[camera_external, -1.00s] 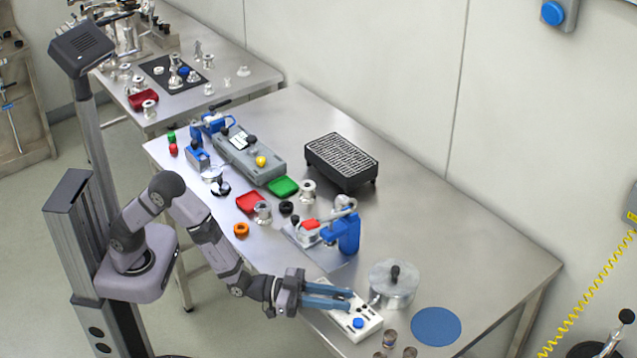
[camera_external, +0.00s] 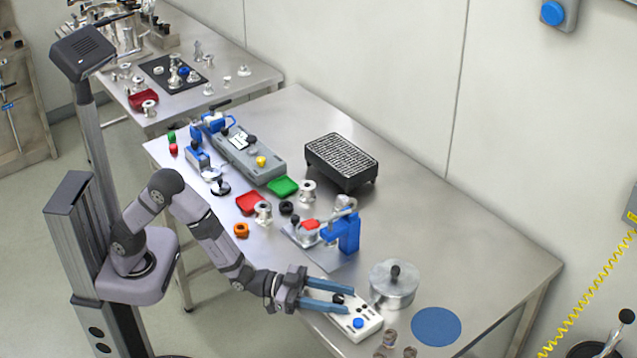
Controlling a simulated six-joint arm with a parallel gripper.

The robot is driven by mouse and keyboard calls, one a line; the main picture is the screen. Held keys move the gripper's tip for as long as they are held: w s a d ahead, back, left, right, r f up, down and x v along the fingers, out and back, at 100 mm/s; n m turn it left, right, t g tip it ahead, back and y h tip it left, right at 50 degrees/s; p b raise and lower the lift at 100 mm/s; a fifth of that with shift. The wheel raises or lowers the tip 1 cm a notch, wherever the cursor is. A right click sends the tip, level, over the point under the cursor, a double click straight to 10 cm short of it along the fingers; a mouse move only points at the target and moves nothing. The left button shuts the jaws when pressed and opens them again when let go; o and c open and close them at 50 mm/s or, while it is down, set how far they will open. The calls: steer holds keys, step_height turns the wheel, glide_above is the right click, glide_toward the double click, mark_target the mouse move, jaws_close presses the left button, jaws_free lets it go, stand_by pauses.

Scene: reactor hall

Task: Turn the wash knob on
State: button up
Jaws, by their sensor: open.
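A white control box (camera_external: 366,330) with a blue button (camera_external: 358,323) lies at the near edge of the steel table. A small black knob (camera_external: 338,298) shows at the box's left end; any label is too small to read. My gripper (camera_external: 350,299) is open, with its two blue fingers reaching over the left part of the box. The knob appears between the fingers; whether either finger touches it, I cannot tell. The fingers hide part of the box's left end.
A lidded metal pot (camera_external: 393,287) stands just right of the box, close to the fingertips. Small metal pieces (camera_external: 388,340) stand at the front edge beside a blue disc (camera_external: 436,326). A blue clamp press (camera_external: 347,234) stands behind the gripper.

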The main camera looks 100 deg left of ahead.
steer(key=shift+s+a+b, duration=0.2)
steer(key=shift+s+b, duration=0.05)
steer(key=shift+s, duration=0.95)
steer(key=shift+s+a+b, duration=0.15)
steer(key=shift+s+b, duration=0.05)
steer(key=shift+s, duration=0.95)
steer(key=shift+s+a+b, duration=0.2)
steer(key=shift+s+b, duration=0.05)
steer(key=shift+s, duration=0.95)
steer(key=shift+s+r, duration=0.1)
steer(key=shift+s+a+p, duration=0.15)
steer(key=shift+s+p, duration=0.8)
steer(key=shift+w+d+p, duration=0.2)
steer(key=shift+w+p, duration=0.05)
steer(key=shift+w, duration=1)
steer(key=shift+w+d+p, duration=0.15)
steer(key=shift+w+p, duration=0.05)
steer(key=shift+w, duration=1)
steer(key=shift+w+d+p, duration=0.2)
steer(key=shift+w+p, duration=0.05)
steer(key=shift+w, duration=1)
steer(key=shift+c, duration=0.2)
jaws_close()
